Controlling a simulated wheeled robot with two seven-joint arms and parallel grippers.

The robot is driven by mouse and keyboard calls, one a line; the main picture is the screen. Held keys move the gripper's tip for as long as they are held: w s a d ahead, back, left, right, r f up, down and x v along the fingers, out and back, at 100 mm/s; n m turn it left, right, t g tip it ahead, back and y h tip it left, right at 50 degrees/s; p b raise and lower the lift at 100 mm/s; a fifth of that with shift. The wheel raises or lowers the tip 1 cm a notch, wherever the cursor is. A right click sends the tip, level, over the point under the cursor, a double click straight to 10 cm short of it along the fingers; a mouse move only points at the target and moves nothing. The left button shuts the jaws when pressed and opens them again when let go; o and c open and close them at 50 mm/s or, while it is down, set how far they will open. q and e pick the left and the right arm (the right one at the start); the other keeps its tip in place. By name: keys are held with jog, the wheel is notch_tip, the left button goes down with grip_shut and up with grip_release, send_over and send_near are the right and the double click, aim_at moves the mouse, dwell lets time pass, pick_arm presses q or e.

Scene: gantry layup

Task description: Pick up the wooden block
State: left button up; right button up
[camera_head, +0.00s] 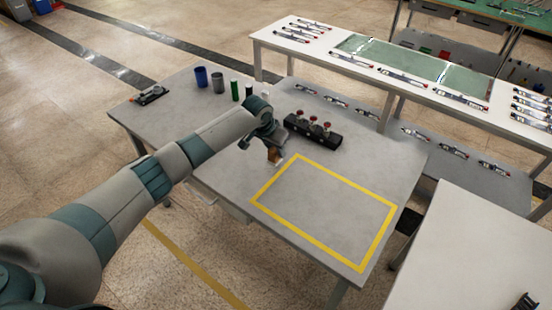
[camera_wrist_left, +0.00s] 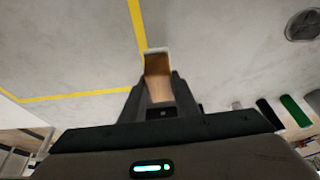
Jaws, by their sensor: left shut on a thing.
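The wooden block (camera_head: 275,157) is small and brown, over the grey table near the left corner of the yellow outline in the head view. My left gripper (camera_head: 272,150) reaches down to it and is shut on it. In the left wrist view the block (camera_wrist_left: 158,66) sits between the two dark fingers of the left gripper (camera_wrist_left: 160,88), its end sticking out past the tips. The fingers hide part of its sides. I cannot tell whether the block touches the table. I do not see my right gripper.
The grey table (camera_head: 232,170) bears a yellow rectangle outline (camera_head: 318,243) with a bare middle. A black block with red knobs (camera_head: 313,131) stands behind the gripper. A white table (camera_head: 480,255) is at the right.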

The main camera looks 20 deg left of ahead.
pick_arm(q)
jog(key=s+d+r+b, duration=0.2)
jog(key=d+r, duration=0.5)
jog(key=d, duration=0.4)
jog(key=shift+s+d+b, duration=0.2)
jog(key=shift+s+b, duration=0.2)
jog(key=shift+b, duration=0.35)
jog(key=shift+o, duration=0.9)
jog(key=shift+s+a+r, duration=0.25)
jog(key=shift+s+r, duration=0.05)
jog(key=shift+r, duration=0.05)
jog(key=s+a+r+n, duration=0.1)
jog(key=s+a+r, duration=0.2)
jog(key=s, duration=0.3)
jog(key=s+a+r+n+y+b, duration=0.1)
jog(key=s+a+r, duration=0.1)
jog(key=s, duration=0.4)
jog(key=s+a+r+n+b, duration=0.1)
jog(key=s+a+r, duration=0.2)
jog(key=s, duration=0.4)
jog(key=shift+s+a+r+n, duration=0.1)
jog(key=shift+a+r+n, duration=0.25)
jog(key=shift+a, duration=0.1)
